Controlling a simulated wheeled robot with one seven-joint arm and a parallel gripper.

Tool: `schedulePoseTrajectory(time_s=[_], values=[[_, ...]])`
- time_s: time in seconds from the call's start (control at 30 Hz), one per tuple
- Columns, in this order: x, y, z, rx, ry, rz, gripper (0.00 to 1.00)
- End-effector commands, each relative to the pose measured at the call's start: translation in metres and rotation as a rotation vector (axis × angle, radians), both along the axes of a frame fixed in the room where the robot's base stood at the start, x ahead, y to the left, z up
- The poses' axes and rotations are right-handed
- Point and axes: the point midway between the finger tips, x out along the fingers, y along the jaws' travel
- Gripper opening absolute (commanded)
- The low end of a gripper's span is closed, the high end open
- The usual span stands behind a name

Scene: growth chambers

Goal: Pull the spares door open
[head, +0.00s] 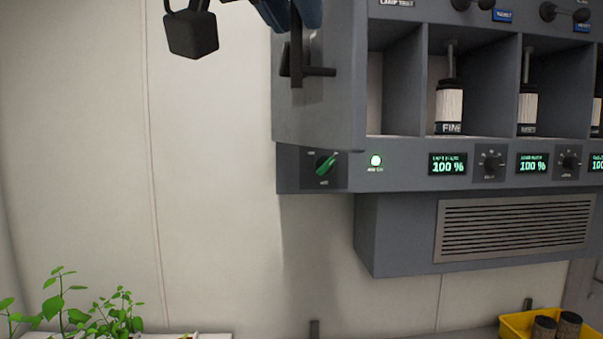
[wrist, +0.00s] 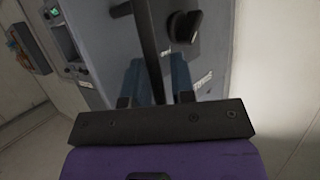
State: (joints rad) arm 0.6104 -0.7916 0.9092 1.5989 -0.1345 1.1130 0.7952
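The grey spares door (head: 325,115) is a panel at the left end of the wall cabinet in the head view. I cannot tell whether it stands slightly ajar. A vertical black bar handle (head: 297,55) is on it, and the bar also shows in the wrist view (wrist: 148,45). A dark knob-like part (wrist: 185,27) and a white label (wrist: 203,79), hard to read, are beside the bar. My gripper (wrist: 157,75) has its two blue fingers on either side of the bar, with apparent gaps. In the head view the fingers (head: 287,12) are partly cut off at the top.
Right of the door are open bays with bottles (head: 449,105). Below is a control strip with a green knob (head: 326,164) and displays (head: 447,164), then a vented box (head: 400,235). Plants (head: 100,315) stand lower left, a yellow bin (head: 515,323) lower right. The left wall is bare.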

Motion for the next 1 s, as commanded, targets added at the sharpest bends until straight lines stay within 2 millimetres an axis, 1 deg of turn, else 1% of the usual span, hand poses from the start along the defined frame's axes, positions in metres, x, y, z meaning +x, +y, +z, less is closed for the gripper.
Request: schedulePoseTrajectory(time_s=[0.03,0.07,0.33,0.47,0.57,0.8,1.0], values=[[-0.001,0.006,-0.010,-0.015,0.006,-0.002,0.36],[-0.001,0.006,-0.010,-0.016,0.007,-0.002,0.37],[-0.002,0.006,-0.009,-0.016,0.006,-0.002,0.37],[-0.009,0.009,-0.005,-0.015,0.004,-0.001,0.37],[-0.022,0.013,0.001,-0.014,0.003,-0.001,0.37],[-0.062,0.026,0.022,-0.008,0.001,0.001,0.37],[-0.085,0.032,0.036,-0.003,0.000,0.001,0.37]])
